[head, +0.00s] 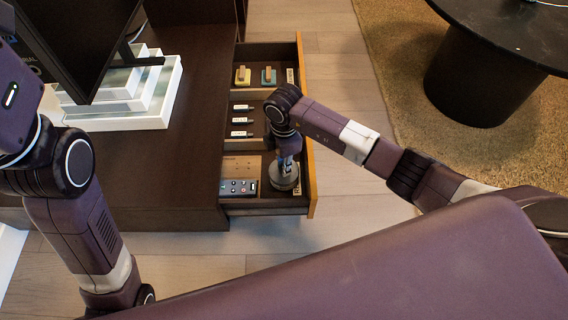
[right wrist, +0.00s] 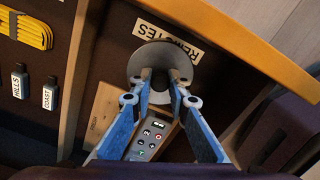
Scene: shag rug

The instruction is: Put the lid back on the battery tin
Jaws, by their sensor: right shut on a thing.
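My right gripper (head: 286,166) reaches down into the front compartment of an open drawer. In the right wrist view its two blue fingers (right wrist: 160,84) are shut at the middle of a round grey metal lid (right wrist: 153,58). The lid also shows under the gripper in the head view (head: 284,183), close to the drawer's front panel. The battery tin is not clearly distinguishable; I cannot tell whether it is under the lid. My left arm shows at the left edge of the head view, but its gripper is out of view.
Beside the lid lie a grey remote (head: 238,187) and a tan wooden piece (head: 241,166). A "REMOTES" label (right wrist: 168,40) is on the drawer floor. The wooden drawer front (head: 312,190) rises close by.

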